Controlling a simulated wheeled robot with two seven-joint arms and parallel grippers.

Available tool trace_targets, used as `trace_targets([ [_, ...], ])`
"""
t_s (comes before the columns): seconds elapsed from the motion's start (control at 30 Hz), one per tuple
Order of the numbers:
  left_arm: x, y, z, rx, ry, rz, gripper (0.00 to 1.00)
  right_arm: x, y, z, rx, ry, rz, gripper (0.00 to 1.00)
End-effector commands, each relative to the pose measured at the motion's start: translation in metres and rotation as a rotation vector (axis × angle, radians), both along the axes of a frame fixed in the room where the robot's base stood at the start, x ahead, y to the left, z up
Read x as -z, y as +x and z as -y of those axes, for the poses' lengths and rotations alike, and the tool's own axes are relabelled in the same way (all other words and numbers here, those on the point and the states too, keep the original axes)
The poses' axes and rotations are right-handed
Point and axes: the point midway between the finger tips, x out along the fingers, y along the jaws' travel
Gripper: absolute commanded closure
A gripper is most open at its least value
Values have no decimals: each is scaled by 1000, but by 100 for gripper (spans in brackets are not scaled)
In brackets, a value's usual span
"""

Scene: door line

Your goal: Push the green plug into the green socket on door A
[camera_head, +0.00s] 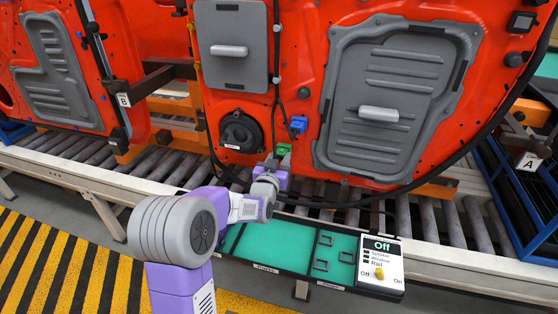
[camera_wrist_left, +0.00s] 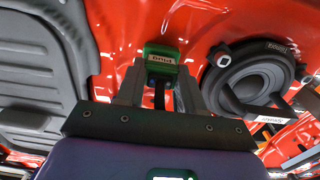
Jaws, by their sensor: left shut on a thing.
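The green plug (camera_head: 284,149) is low on the red door panel (camera_head: 300,95), in front of my left gripper (camera_head: 277,166). In the left wrist view the green plug (camera_wrist_left: 160,57), with a label, sits between the fingertips of my left gripper (camera_wrist_left: 160,82), which is shut on it. The plug is at or very close to the red door surface; I cannot tell whether it touches. No separate green socket shows; the plug and gripper may hide it. My right gripper is not in view.
A blue connector (camera_head: 299,124) is just above and right of the plug. A round black speaker (camera_head: 241,132) is to its left. Below are a roller conveyor (camera_head: 430,222), a green-lined tray (camera_head: 270,243) and a switch box (camera_head: 380,262) reading Off. Black cables hang nearby.

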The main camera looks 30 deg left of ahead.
Motion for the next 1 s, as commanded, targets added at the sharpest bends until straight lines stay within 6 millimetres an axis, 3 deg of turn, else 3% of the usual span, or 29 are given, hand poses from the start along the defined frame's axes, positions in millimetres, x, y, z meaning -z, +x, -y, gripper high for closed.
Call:
trace_targets([
  [0.4, -2, 1, -1, -1, 1, 6, 100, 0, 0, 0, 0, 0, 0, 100],
  [0.43, -2, 1, -1, -1, 1, 6, 60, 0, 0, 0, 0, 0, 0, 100],
  [0.6, -2, 1, 0, 0, 1, 4, 34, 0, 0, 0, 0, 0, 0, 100],
  [1.0, -1, -6, 1, 0, -1, 2, 33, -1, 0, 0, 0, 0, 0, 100],
])
